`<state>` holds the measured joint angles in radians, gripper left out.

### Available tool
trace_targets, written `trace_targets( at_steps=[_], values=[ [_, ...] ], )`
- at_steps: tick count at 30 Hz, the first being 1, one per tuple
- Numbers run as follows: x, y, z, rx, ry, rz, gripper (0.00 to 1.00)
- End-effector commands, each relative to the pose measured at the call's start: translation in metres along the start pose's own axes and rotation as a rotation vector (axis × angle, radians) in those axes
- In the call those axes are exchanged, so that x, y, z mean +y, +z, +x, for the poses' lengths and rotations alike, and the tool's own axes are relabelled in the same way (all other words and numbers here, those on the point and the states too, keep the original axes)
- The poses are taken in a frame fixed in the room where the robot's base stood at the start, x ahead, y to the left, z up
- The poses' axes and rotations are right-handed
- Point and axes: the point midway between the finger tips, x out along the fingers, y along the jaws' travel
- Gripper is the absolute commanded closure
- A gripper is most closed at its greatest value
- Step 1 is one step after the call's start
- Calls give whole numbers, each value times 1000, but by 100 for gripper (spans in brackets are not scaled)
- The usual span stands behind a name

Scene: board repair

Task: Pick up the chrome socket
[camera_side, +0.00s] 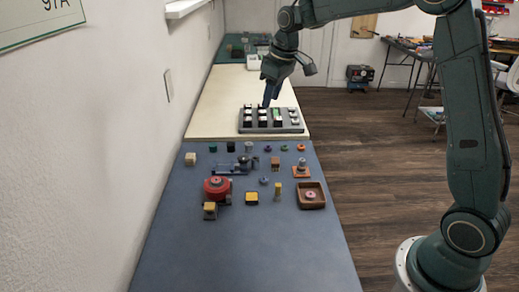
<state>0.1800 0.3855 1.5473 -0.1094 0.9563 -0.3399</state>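My gripper (267,102) points down over the left part of a grey tray (243,131) that holds several black and white pieces and one green piece. Its fingertips are dark and small here, so I cannot tell whether they are open, or whether they touch a piece. I cannot surely pick out the chrome socket. A small grey, metallic-looking piece (249,146) stands in the back row of the blue-grey mat, in front of the tray and apart from my gripper; it may be the socket.
The blue-grey mat (245,255) has a clear front half. Behind its front half stand a red round part (217,187), a yellow-topped block (252,197), a brown tray (303,206) and several small parts. A white wall (90,150) borders the left side.

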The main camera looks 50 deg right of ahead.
Motion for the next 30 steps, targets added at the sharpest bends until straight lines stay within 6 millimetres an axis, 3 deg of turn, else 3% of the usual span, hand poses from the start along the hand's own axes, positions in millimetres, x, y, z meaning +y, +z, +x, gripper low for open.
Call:
trace_targets(
  at_steps=[9, 21, 26, 30],
  values=[
    [40, -30, 77, -44, -27, -49, 62],
    [80, -40, 178, -89, -64, -110, 62],
    [88, -39, 201, -98, -72, -125, 62],
    [90, -38, 208, -99, -75, -129, 62]
  ],
)
